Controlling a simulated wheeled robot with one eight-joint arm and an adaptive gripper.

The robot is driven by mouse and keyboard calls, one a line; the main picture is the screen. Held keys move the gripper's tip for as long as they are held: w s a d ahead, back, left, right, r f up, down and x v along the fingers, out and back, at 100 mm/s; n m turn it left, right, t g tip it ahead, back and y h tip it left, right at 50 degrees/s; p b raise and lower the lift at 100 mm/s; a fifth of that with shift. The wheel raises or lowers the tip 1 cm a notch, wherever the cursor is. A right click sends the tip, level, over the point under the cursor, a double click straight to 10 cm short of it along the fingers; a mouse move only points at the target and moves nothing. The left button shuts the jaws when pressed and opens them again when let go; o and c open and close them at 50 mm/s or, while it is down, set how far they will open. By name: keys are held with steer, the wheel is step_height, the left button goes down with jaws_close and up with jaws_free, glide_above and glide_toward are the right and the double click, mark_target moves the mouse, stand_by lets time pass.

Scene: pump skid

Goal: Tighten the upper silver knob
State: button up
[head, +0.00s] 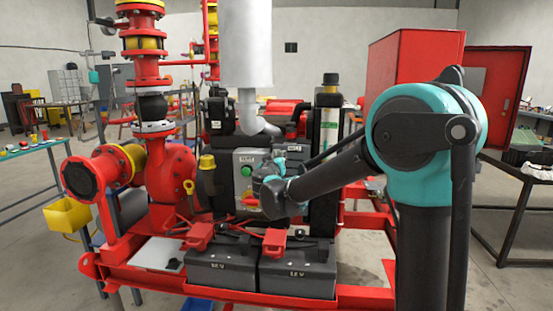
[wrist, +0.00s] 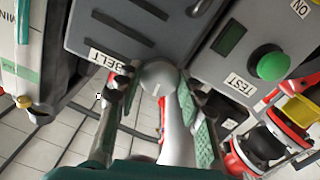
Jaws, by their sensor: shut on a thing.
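The silver knob (wrist: 158,75) shows in the wrist view as a rounded head, with a smooth pale part running from it toward the camera. It sits in front of a grey panel (wrist: 122,28), close to the label "BELT". My gripper (wrist: 155,82) has one finger on each side of the knob and is shut on it; the exact contact is hard to see. In the head view my gripper (head: 268,188) is at the pump skid, by the grey control box (head: 243,160), and the knob is hidden there.
A box with a green button (wrist: 272,66) and a "TEST" label is close on the right in the wrist view. Black batteries (head: 297,275) with red clamps stand in front on the red skid frame (head: 365,298). A red pump (head: 172,180) is at left.

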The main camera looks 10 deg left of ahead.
steer(key=n, duration=2)
steer(key=shift+n, duration=0.3)
steer(key=n, duration=0.4)
steer(key=shift+n, duration=0.3)
steer(key=n, duration=0.4)
steer(key=shift+r, duration=0.1)
steer(key=shift+n, duration=1.9)
